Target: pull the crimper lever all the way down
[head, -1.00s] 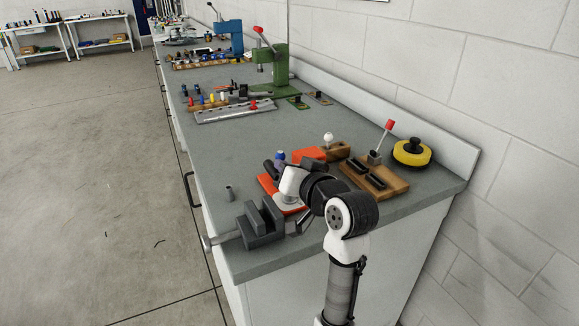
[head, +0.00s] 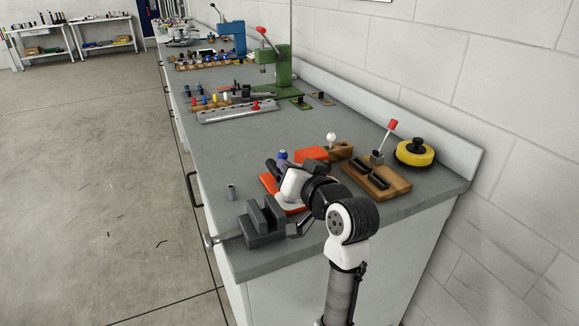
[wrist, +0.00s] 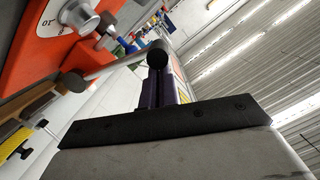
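An orange device (head: 270,184) on the near end of the bench appears to be the crimper; my arm covers much of it in the head view. In the wrist view its orange body (wrist: 35,50) fills the upper left, with a dial marked 10. In the head view my gripper (head: 274,166) is above the device.
A dark grey vise (head: 264,222) stands at the front left. A wooden board (head: 376,181) with a red-tipped lever and a yellow-black disc (head: 415,153) are to the right. A green press (head: 280,72) is farther back.

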